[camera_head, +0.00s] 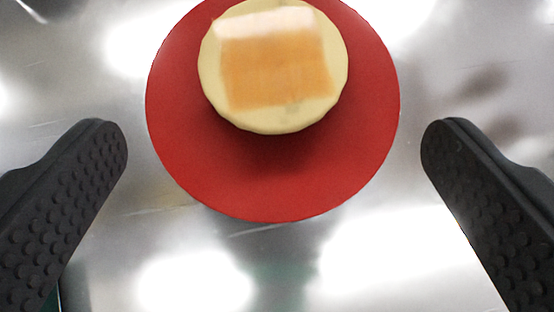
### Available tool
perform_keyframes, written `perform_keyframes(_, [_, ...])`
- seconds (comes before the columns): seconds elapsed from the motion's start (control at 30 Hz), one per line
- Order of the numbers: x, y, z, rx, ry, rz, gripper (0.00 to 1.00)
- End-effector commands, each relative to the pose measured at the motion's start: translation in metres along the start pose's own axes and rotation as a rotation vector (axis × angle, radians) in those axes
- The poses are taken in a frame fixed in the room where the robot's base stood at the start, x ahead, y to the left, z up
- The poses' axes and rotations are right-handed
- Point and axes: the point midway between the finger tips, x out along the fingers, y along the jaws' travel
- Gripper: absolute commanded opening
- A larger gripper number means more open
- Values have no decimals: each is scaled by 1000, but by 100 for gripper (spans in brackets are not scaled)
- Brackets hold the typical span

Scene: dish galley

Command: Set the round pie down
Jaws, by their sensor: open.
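The round pie (272,72) is pale yellow with an orange, shiny square patch on top. It rests on a round red plate (270,185), toward the plate's upper part in the picture. The top edge of the picture cuts off a little of the plate. My gripper (274,145) is open, with one dark, studded finger at each side of the picture. The fingers are wide apart, and neither touches the pie or the plate. Nothing is held between them.
The red plate stands on a shiny metal surface (100,240) with bright reflections. The metal around the plate looks clear in this view. A blurred dark patch at the upper right looks like a reflection.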

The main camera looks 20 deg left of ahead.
Motion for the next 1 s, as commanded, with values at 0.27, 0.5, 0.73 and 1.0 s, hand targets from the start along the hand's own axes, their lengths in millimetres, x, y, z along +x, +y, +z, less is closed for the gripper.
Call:
perform_keyframes(0.27, [-34, 0, 0, -2, 1, 1, 93])
perform_keyframes(0.5, [-40, 0, 1, 0, -2, 0, 93])
perform_keyframes(0.73, [-40, 0, 1, 0, -2, -1, 93])
perform_keyframes(1.0, [-39, -2, 0, -3, -2, -4, 93])
